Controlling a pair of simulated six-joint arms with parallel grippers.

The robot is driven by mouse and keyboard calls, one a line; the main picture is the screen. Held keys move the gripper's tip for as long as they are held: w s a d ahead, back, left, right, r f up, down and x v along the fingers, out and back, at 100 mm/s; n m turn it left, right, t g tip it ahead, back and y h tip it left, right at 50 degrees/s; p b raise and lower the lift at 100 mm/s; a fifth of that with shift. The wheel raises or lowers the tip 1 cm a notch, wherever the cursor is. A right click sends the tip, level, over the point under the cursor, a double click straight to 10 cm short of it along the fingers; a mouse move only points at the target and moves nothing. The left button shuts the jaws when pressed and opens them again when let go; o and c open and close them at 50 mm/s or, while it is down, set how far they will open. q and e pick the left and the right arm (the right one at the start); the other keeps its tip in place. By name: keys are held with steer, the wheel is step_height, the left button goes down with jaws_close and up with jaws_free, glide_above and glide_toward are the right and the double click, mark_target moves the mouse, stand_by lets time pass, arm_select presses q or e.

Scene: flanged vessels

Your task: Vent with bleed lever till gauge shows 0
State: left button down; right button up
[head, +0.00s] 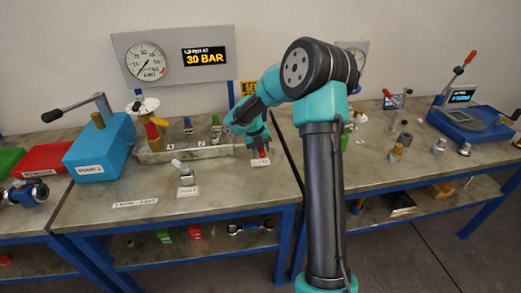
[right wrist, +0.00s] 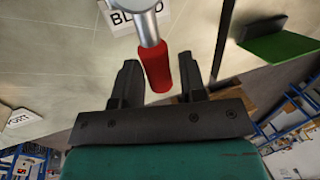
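The bleed lever shows its red grip (right wrist: 157,68) on a grey metal stem in the right wrist view, beside a partly hidden label (right wrist: 134,14). My right gripper (right wrist: 158,63) is open, with its two dark fingers on either side of the red grip and a visible gap at each side. In the head view the same gripper (head: 263,141) reaches down to the lever at the right end of the steel block (head: 190,150). The round gauge (head: 147,62) is on a grey board; its needle is too small to read surely. My left gripper is not in view.
A display (head: 205,57) beside the gauge reads 30 BAR. A blue pump box (head: 100,152) with a lever stands left of the block. A small metal fitting (head: 186,177) stands in front. The front left of the bench is mostly clear.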

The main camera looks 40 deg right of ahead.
steer(key=shift+o, duration=1.1)
steer(key=v, duration=1.7)
steer(key=shift+r, duration=0.15)
steer(key=shift+w+a, duration=0.15)
